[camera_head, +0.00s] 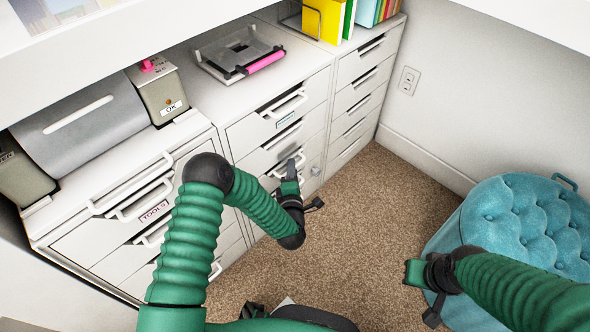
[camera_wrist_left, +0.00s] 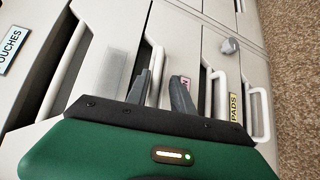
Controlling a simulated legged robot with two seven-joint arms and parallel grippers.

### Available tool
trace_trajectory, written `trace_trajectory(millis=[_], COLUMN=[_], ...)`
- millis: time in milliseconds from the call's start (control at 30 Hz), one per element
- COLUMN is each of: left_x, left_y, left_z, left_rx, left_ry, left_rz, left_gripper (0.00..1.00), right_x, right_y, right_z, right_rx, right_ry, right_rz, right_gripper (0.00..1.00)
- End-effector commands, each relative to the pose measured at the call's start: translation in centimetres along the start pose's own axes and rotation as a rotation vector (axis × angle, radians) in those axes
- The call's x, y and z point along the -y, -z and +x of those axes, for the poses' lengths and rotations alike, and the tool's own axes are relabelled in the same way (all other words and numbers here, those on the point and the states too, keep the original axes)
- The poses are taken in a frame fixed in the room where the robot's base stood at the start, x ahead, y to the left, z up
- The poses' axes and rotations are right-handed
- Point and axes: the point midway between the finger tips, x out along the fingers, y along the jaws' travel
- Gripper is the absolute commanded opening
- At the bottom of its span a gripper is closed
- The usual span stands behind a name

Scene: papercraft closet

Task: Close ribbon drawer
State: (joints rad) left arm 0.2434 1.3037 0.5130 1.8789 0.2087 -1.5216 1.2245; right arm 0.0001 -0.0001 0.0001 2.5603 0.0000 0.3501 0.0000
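The drawer front at my left gripper (camera_wrist_left: 162,82) has a white bar handle (camera_wrist_left: 155,60), seen in the left wrist view. My left gripper, in the head view (camera_head: 291,172), is at the lower drawers of the middle cabinet (camera_head: 310,100). Its fingers are apart, with the handle behind or between them; contact is unclear. I cannot tell how far this drawer stands out. My right gripper (camera_head: 418,275) is away from the cabinets, its fingers unclear.
Neighbouring drawers carry "PADS" (camera_wrist_left: 235,108) and "OUCHES" (camera_wrist_left: 12,50) labels. A grey knob (camera_wrist_left: 229,46) sits on the cabinet. A "TOOLS" drawer (camera_head: 152,212) is at left. A teal tufted stool (camera_head: 520,215) stands at right. Carpet (camera_head: 370,210) between is open.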

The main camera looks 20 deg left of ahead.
Motion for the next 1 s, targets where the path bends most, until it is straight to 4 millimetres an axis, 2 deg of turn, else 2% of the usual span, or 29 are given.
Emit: trace_trajectory(millis=[300,433,567,900,1000], left_x=[-0.4,-0.6,-0.8,-0.6,-0.2], left_y=[-0.1,-0.2,-0.2,-0.3,-0.5], left_z=[-0.1,-1.5,-4.7,-14.8,-15.7], left_rx=[0.0,0.001,0.002,0.005,0.008], left_ry=[-0.007,-0.004,0.0,0.002,0.009], left_rz=[0.001,0.001,0.002,0.003,0.009], left_gripper=[0.32,0.32,0.32,0.32,0.32], right_x=[0.0,0.0,0.0,0.0,0.0], right_y=[0.1,0.3,0.8,1.9,2.1], right_z=[-0.1,-1.2,-3.2,-7.8,-8.9], right_rx=[0.0,0.0,0.0,0.0,0.0], right_ry=[0.0,0.0,0.0,0.0,0.0], right_rz=[0.0,0.0,0.0,0.0,0.0], right_gripper=[0.0,0.0,0.0,0.0,0.0])
